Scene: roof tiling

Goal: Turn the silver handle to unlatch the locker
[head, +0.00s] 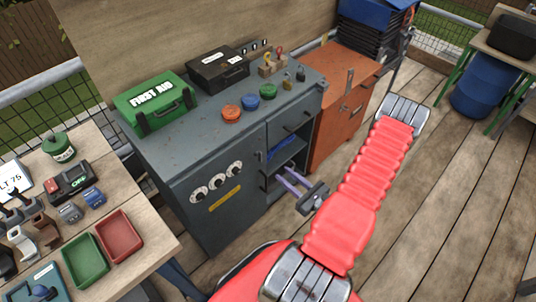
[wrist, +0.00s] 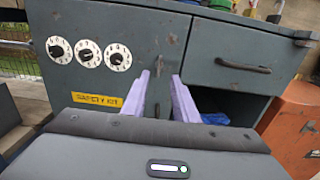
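The grey locker (head: 190,180) has three white dials and a yellow label on its left door, which looks shut. In the wrist view the door (wrist: 105,85) lies ahead and left of my fingers. A small upright handle (head: 260,156) shows at this door's right edge; in the wrist view a small light piece (wrist: 158,64) shows near my fingertips and may be the same handle. My gripper (head: 284,178) has two lilac fingers, spread apart and empty. In the wrist view the gripper (wrist: 161,78) points at the locker front, apart from the handle as far as I can tell.
An open shelf space (head: 285,160) with a blue item lies right of the door, under a drawer (wrist: 243,65). An orange cabinet (head: 338,115) stands to the right. A wooden workbench (head: 150,230) with trays is at left. Deck floor is clear at right.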

